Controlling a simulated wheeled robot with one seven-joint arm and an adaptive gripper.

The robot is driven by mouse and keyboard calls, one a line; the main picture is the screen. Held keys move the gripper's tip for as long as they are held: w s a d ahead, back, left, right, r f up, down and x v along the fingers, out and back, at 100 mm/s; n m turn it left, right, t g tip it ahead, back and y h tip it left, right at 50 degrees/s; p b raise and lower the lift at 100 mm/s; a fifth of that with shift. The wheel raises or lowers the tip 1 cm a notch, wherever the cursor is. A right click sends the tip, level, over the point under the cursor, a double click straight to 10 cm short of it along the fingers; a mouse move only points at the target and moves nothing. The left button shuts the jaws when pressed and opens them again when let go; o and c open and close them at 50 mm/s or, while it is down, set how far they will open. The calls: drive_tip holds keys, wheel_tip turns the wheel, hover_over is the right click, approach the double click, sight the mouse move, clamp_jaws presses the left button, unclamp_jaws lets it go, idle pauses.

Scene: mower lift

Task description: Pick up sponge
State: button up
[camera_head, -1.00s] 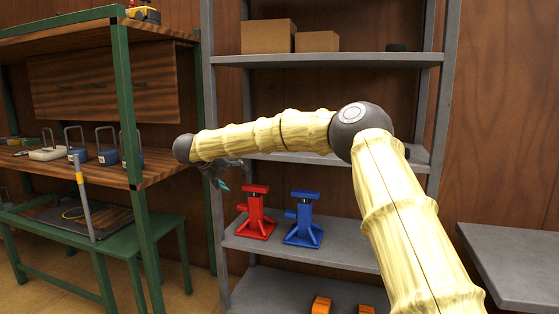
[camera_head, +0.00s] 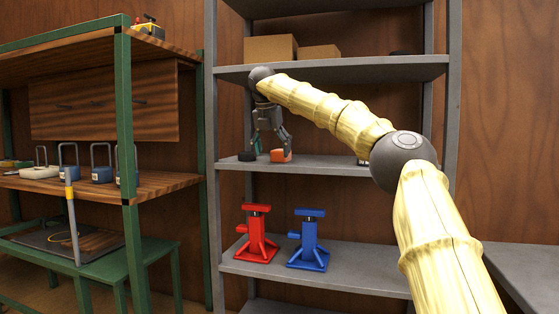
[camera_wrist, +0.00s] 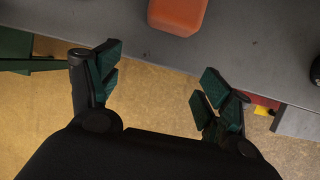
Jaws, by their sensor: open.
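An orange block with rounded edges, which looks like the sponge (camera_head: 281,156), lies on the middle grey shelf in the head view. In the wrist view the sponge (camera_wrist: 177,14) is at the top edge, partly cut off, beyond the fingertips. My gripper (camera_head: 273,145) points down just above that shelf, close to the sponge. In the wrist view my gripper (camera_wrist: 158,78) has its two green-padded fingers wide apart with nothing between them. The fingers hang over the shelf's front edge there.
A black object (camera_head: 247,156) lies on the same shelf, left of the sponge. A red jack stand (camera_head: 257,235) and a blue jack stand (camera_head: 308,240) stand on the shelf below. Cardboard boxes (camera_head: 270,48) sit on the shelf above. A grey upright (camera_head: 212,160) bounds the left side.

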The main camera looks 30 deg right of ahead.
sight(278, 155)
drive_tip(key=shift+w+d, duration=1.6)
drive_tip(key=shift+d, duration=0.25)
drive_tip(key=shift+w+d+p, duration=0.8)
drive_tip(key=shift+d, duration=0.05)
drive_tip(key=shift+w+d+r+p, duration=0.2)
drive_tip(key=shift+w+d+p, duration=0.1)
drive_tip(key=shift+p, duration=0.2)
drive_tip(key=shift+w+d+f+p, duration=0.1)
drive_tip(key=shift+w+d+p, duration=0.35)
drive_tip(key=shift+d+p, duration=0.35)
drive_tip(key=shift+f+b, duration=0.4)
drive_tip(key=shift+f, duration=0.2)
drive_tip(key=shift+w+f, duration=0.2)
drive_tip(key=shift+r, duration=0.1)
drive_tip(key=shift+s, duration=0.1)
drive_tip(key=shift+c, duration=0.2)
drive_tip(key=c, duration=1)
